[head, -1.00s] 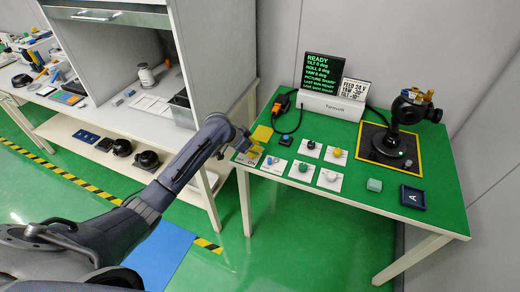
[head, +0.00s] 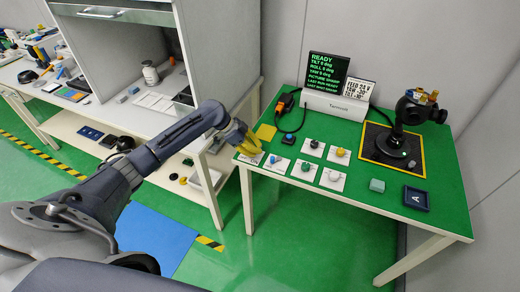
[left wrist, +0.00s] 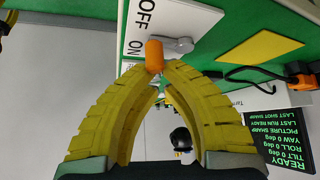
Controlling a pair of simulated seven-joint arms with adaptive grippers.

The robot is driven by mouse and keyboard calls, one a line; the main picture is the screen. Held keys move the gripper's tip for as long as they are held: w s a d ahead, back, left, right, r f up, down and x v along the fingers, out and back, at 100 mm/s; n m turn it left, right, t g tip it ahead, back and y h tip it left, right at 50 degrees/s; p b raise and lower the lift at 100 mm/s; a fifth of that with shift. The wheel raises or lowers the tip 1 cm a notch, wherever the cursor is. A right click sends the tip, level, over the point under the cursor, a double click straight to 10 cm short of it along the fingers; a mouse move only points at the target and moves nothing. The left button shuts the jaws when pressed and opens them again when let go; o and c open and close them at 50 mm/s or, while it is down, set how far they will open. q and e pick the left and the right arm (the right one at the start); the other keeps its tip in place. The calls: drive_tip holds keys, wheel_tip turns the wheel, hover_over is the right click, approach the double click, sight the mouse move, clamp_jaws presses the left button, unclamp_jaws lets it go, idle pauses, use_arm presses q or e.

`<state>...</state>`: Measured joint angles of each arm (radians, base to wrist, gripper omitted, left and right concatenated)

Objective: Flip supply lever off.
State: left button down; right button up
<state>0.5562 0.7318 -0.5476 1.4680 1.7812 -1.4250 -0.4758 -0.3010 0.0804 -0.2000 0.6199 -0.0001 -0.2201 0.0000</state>
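The supply lever has an orange handle (left wrist: 154,55) on a grey pivot (left wrist: 181,45). It is mounted on a white plate (left wrist: 190,20) marked OFF and ON, and the handle lies beside the ON mark. The plate also shows at the table's left front corner in the head view (head: 249,158). My left gripper (head: 254,148) is over that plate. In the left wrist view its yellow fingers (left wrist: 163,72) are drawn together, tips right at the handle's end; whether they touch it I cannot tell. No grip around the handle shows. My right gripper is out of view.
Other white plates with blue, green, black, yellow and white knobs (head: 305,167) sit beside the lever on the green table (head: 385,190). A screen (head: 328,73) reads READY. A gimbal camera (head: 405,125) stands on a dark, yellow-edged pad. A teal block (head: 377,185) and blue tray (head: 416,198) lie front right.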

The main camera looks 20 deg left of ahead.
use_arm(q)
drive_tip(key=shift+a+m+g, duration=0.15)
drive_tip(key=shift+m+g, duration=0.15)
drive_tip(key=shift+m, duration=0.3)
drive_tip(key=shift+s+a, duration=0.15)
drive_tip(key=shift+s, duration=0.05)
idle(0.9)
drive_tip(key=shift+w, duration=0.1)
idle(0.4)
drive_tip(key=shift+w, duration=0.65)
